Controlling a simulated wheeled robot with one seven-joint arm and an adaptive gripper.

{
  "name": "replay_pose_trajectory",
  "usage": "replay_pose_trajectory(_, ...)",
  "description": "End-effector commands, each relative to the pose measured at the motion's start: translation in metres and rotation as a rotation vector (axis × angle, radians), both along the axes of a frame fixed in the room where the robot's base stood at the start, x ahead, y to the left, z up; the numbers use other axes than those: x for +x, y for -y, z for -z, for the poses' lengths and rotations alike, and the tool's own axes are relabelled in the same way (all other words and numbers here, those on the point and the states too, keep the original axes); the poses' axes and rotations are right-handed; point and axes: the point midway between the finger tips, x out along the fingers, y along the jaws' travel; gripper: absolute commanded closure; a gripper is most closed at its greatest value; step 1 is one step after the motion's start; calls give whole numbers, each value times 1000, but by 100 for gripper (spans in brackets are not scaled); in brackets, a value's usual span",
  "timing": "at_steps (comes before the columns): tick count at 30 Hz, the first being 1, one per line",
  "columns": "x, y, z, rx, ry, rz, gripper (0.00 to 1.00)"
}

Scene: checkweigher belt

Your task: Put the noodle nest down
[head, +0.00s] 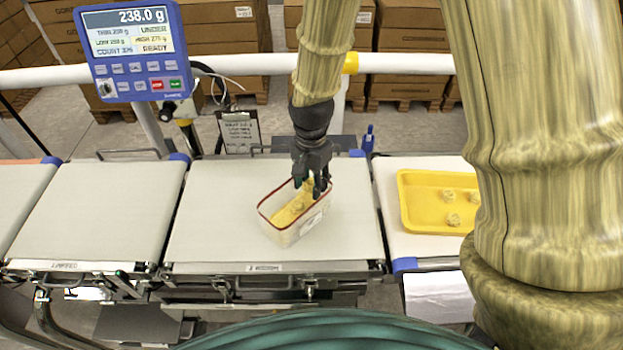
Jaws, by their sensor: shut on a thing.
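My gripper (312,183) points down over the right part of an open punnet (284,235) and is shut. The noodle nest between its fingers is mostly hidden by the fingers. The punnet is whitish with a dark red rim and a yellow inside. It stands on the middle belt section (220,215). Something pale yellow (297,207) shows inside the punnet just below the fingers; I cannot tell whether it is the held nest or another one.
A yellow tray (408,205) with several noodle nests (453,220) lies on the right belt section. A blue display (135,50) reading 238.0 g and UNDER stands at the back left. A white rail runs behind the belts. The left belt section (100,210) is clear.

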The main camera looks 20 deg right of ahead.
Motion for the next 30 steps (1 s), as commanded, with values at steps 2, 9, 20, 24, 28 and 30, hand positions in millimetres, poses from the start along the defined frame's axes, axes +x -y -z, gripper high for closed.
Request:
replay_pose_trajectory(2, 0, 0, 2, 0, 0, 0, 75)
replay_pose_trajectory(9, 0, 0, 2, 0, 0, -1, 52)
replay_pose_trajectory(20, 0, 0, -4, 0, 0, 0, 52)
replay_pose_trajectory(24, 1, 0, -15, -1, 2, -1, 52)
replay_pose_trajectory(28, 0, 0, -29, 0, 3, 1, 52)
replay_pose_trajectory(30, 0, 0, -37, 0, 3, -1, 52)
